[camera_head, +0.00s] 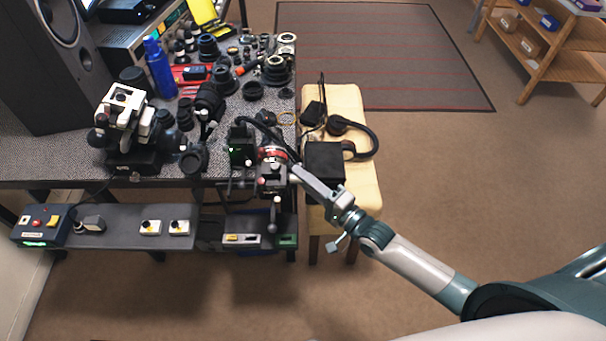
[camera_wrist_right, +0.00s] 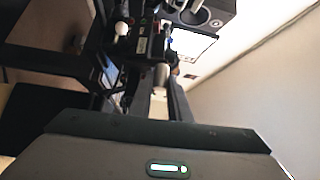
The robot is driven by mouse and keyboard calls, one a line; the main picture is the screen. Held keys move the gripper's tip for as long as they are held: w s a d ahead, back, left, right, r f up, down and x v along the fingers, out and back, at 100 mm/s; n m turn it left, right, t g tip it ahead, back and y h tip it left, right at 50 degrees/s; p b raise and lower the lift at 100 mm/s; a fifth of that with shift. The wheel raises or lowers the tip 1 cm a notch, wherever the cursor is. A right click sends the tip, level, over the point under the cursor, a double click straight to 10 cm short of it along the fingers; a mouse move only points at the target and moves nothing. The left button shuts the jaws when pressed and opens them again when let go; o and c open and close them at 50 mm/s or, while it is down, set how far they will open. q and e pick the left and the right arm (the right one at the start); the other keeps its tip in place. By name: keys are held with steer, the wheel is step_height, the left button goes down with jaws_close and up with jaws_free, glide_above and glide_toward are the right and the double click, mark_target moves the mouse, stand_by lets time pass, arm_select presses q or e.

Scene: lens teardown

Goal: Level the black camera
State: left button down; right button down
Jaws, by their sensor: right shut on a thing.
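What looks like the black camera (camera_head: 271,180) is a dark boxy body with a red ring above it, at the table's front right corner in the head view. I cannot tell its tilt exactly. My right gripper (camera_head: 298,174) reaches in from the right and meets the camera assembly's right side. In the right wrist view, my right gripper (camera_wrist_right: 158,98) is shut on a short grey handle (camera_wrist_right: 161,75) below a dark body with a red label (camera_wrist_right: 142,45). The contact is partly hidden by the dark fingers. My left gripper is not in view.
A cream stool (camera_head: 365,188) with a black box and headphones (camera_head: 362,130) stands close beside my right forearm. A lower shelf (camera_head: 115,240) holds switch boxes. Open floor lies to the right.

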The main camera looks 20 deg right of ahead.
steer(key=shift+w+r+p, duration=0.15)
steer(key=shift+r+p, duration=0.1)
steer(key=shift+p, duration=0.1)
steer(key=shift+w+d+f+m+g+h+p, duration=0.2)
steer(key=shift+w+m+g+p, duration=0.35)
steer(key=shift+p, duration=0.5)
steer(key=shift+w+d+f+m+g+h+p, duration=0.15)
steer(key=shift+w+m+g+h+p, duration=0.3)
steer(key=shift+p, duration=0.6)
steer(key=c, duration=1.6)
jaws_free()
steer(key=shift+w, duration=0.1)
steer(key=shift+c, duration=0.2)
steer(key=shift+d, duration=0.1)
steer(key=b+v, duration=0.3)
steer(key=v, duration=1.4)
steer(key=shift+d+r+b, duration=0.15)
steer(key=shift+r+b, duration=0.05)
steer(key=shift+b, duration=0.15)
